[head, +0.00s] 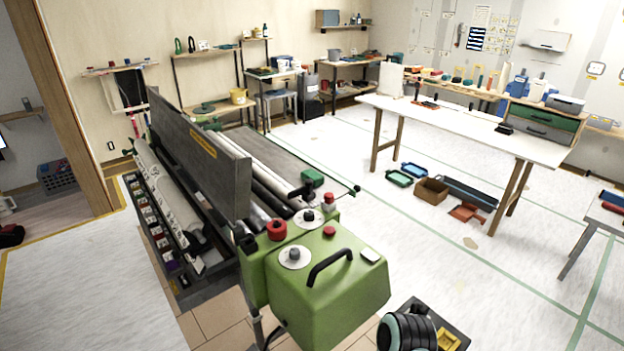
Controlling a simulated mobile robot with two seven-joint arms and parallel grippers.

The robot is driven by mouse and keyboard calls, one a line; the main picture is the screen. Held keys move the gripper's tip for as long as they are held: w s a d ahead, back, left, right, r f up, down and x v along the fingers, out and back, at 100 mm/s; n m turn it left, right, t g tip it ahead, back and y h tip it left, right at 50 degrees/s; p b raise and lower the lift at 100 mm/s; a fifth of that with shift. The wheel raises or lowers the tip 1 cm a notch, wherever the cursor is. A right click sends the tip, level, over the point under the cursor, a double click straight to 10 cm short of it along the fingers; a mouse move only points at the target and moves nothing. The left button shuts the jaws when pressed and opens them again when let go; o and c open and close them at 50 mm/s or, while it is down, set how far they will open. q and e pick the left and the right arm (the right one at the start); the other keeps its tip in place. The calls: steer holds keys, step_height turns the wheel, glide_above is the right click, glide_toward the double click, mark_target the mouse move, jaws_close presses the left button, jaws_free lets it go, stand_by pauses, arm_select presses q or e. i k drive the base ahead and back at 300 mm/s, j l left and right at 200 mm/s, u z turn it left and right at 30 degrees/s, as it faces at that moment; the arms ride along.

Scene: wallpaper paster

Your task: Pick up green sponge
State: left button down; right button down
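A small green block (312,178), which looks like the green sponge, sits on the far right side of the wallpaper pasting machine (330,290), beside the rollers and just behind a black knob. It is small in the picture, so its texture cannot be told.
The machine's green housing, with red knobs and a black handle (330,266), fills the near middle. A tall grey panel (195,150) rises left of the rollers. A white table (460,122) stands at right, with trays and a brown box (431,191) below. Pale floor between is open.

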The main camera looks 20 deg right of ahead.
mark_target(318, 179)
steer(key=j+z, duration=0.25)
steer(key=j, duration=1.1)
steer(key=i+j+z, duration=0.15)
steer(key=j, duration=0.15)
steer(key=i+j+z, duration=0.15)
steer(key=j, duration=0.2)
steer(key=j+z, duration=0.1)
steer(key=j, duration=0.25)
steer(key=i+j+z, duration=0.15)
steer(key=i, duration=0.35)
steer(key=i+j+z, duration=0.2)
steer(key=i, duration=0.3)
steer(key=j, duration=0.1)
